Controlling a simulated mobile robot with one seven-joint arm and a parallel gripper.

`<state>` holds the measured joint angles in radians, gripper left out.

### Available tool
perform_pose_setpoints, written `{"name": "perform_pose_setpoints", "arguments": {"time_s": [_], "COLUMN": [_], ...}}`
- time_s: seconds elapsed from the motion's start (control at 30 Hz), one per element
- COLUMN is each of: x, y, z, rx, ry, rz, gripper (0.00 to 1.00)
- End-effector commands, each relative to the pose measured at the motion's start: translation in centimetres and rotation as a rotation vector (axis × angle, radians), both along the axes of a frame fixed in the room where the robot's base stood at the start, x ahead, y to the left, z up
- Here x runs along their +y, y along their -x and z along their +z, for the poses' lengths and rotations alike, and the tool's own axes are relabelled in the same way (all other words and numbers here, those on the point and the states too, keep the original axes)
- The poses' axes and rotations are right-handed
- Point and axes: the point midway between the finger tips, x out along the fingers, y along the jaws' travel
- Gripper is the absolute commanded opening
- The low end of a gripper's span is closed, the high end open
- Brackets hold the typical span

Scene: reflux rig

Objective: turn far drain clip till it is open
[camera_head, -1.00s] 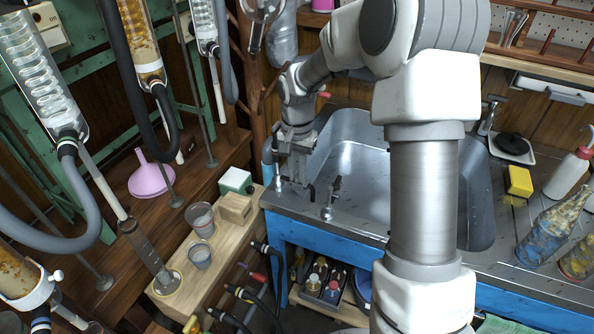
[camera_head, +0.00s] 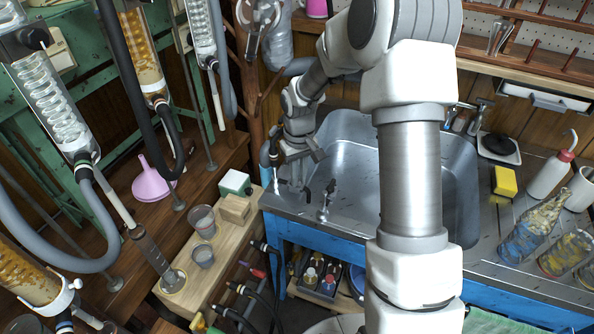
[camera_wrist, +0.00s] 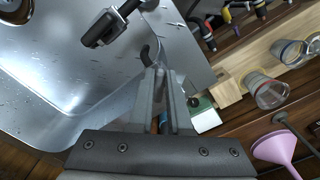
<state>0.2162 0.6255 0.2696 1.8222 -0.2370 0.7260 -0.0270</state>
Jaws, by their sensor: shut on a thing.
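My gripper (camera_head: 281,176) is at the left front corner of the steel sink, low over its rim. Its fingers are close together on the far drain clip, a small dark fitting that they mostly hide. In the wrist view, the fingertips (camera_wrist: 158,72) sit close to each other, and a dark curved piece (camera_wrist: 146,54) of the clip shows just beyond them. A second, similar fitting (camera_head: 326,198) stands upright on the rim to the right, apart from my gripper. It also shows at the top of the wrist view (camera_wrist: 112,24). I cannot tell how far the held clip is turned.
The sink basin (camera_head: 350,165) is empty. A wooden bench (camera_head: 225,235) at left holds cups (camera_head: 201,219), a wooden block and a green-white box (camera_head: 235,183). A pink funnel (camera_head: 153,182) stands further left. Bottles (camera_head: 535,225) and a yellow sponge (camera_head: 504,181) are at right.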

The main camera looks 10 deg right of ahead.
Motion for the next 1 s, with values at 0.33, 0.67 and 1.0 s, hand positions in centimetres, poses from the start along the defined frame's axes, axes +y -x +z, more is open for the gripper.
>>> {"name": "perform_pose_setpoints", "arguments": {"time_s": [0.33, 0.67, 1.0], "x": [-0.52, -0.83, -0.99], "y": [-0.3, -0.56, -0.8], "z": [0.39, 0.29, 0.18], "rx": [-0.003, -0.002, -0.004], "ry": [0.0, -0.001, 0.001], "rz": [0.327, 0.593, 0.745], "gripper": [0.0, 0.0, 0.0]}}
